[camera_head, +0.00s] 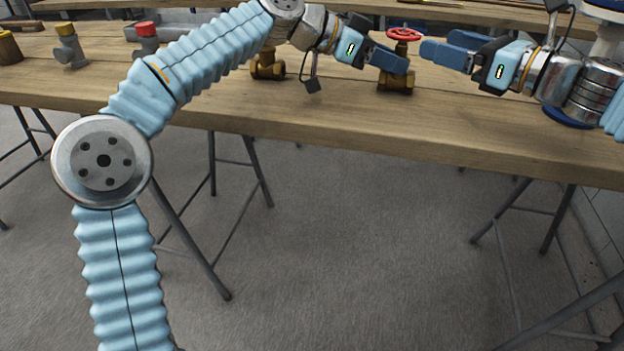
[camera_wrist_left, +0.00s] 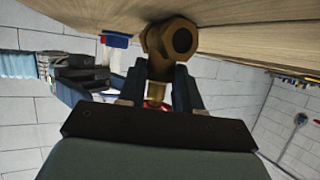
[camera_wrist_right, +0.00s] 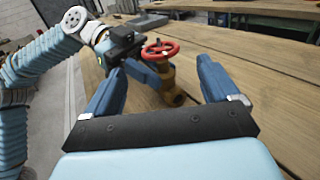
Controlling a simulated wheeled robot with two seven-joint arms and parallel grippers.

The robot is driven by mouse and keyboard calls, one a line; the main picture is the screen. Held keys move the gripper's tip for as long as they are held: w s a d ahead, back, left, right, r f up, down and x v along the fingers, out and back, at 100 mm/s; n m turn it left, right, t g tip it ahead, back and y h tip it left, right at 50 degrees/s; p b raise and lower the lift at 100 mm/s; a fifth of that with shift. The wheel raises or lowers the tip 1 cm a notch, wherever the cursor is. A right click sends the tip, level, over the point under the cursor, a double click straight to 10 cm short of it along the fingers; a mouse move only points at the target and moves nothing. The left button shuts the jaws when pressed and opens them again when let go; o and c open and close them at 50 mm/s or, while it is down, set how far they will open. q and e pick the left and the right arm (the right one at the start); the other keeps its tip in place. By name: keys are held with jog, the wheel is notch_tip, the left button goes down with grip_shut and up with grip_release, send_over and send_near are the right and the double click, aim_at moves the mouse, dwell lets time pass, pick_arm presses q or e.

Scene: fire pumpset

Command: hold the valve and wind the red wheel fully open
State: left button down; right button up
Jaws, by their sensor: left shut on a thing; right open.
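The brass valve (camera_head: 396,81) stands upright on the wooden table, with its red wheel (camera_head: 404,34) on top. In the left wrist view its brass body (camera_wrist_left: 170,48) lies between my left fingers. My left gripper (camera_head: 392,62) is shut on the valve body below the wheel. My right gripper (camera_head: 446,48) is open and empty, to the right of the wheel and apart from it. In the right wrist view the red wheel (camera_wrist_right: 160,50) shows ahead between the open fingers. The wheel is mostly hidden in the left wrist view.
Another brass valve (camera_head: 267,66) stands left of the held one, partly behind my left arm. A yellow-capped fitting (camera_head: 69,46) and a red-capped one (camera_head: 146,40) stand farther left. The wooden table (camera_head: 330,115) is bare along its front edge.

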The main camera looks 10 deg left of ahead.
jog(key=s+a+f+n+g, duration=0.1)
jog(key=s+a+n+g, duration=0.1)
jog(key=s, duration=0.1)
jog(key=s+a+f+n+g, duration=0.2)
jog(key=s, duration=0.1)
jog(key=s+a+f+n+g, duration=0.1)
jog(key=s+a+n+g, duration=0.1)
jog(key=s, duration=0.1)
jog(key=shift+s+f+n, duration=0.1)
jog(key=shift+f+n, duration=0.2)
jog(key=s+a+f+n+g+h, duration=0.3)
jog(key=s+a+f+n+g, duration=0.1)
jog(key=s+a+f, duration=0.6)
jog(key=shift+s+a+n+g, duration=0.2)
jog(key=shift+a+n+g, duration=0.25)
jog(key=shift+a, duration=0.3)
jog(key=shift+f, duration=0.1)
